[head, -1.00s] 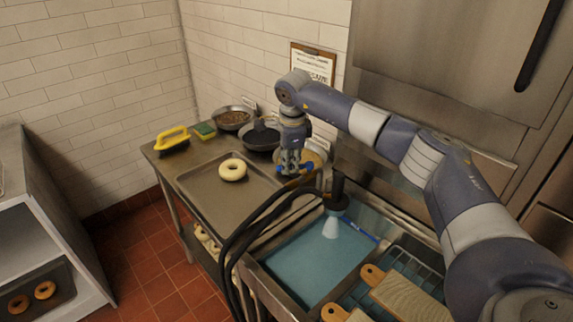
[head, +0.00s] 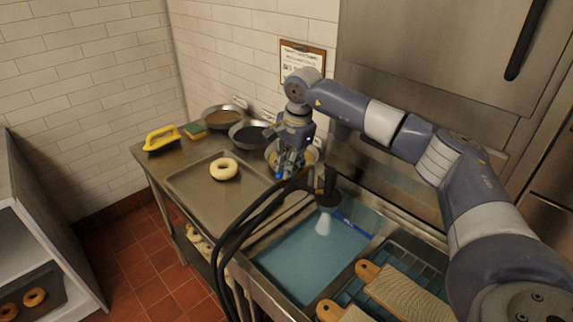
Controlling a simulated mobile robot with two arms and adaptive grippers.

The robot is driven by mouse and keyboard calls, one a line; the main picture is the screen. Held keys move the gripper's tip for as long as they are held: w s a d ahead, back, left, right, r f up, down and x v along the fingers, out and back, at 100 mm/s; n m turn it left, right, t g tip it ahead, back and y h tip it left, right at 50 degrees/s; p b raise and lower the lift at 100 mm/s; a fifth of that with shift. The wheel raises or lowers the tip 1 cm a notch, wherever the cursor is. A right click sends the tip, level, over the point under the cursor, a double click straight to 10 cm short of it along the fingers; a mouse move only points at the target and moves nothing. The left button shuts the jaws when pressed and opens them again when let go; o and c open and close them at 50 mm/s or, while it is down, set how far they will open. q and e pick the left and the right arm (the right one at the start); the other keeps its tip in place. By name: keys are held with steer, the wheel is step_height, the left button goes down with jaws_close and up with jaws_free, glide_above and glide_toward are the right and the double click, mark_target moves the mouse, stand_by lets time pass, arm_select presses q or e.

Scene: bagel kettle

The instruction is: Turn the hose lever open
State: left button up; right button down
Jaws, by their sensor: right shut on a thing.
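My right gripper (head: 287,172) reaches down from the right side of the head view to the hose fitting at the back left corner of the sink. Its fingers are shut on the hose lever, which they and the wrist mostly hide; its exact angle cannot be told. Black hoses (head: 248,215) loop down in front of the fitting. A dark spray head (head: 328,196) points down over the sink, with a pale cone (head: 323,225) below it. My left gripper is not in view.
The sink (head: 300,262) holds blue water. Left of it a metal tray (head: 195,188) carries a bagel (head: 224,169). Wooden paddles (head: 405,297) lie on a rack at the right.

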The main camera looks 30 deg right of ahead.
steer(key=shift+w+r, duration=0.1)
steer(key=shift+r, duration=0.05)
steer(key=c, duration=1.6)
jaws_free()
steer(key=r, duration=0.4)
steer(key=s+r, duration=0.1)
steer(key=r, duration=0.2)
steer(key=s+r, duration=0.1)
steer(key=r, duration=0.3)
steer(key=shift+s+d+r, duration=0.25)
steer(key=shift+d+r, duration=0.05)
steer(key=shift+r, duration=0.05)
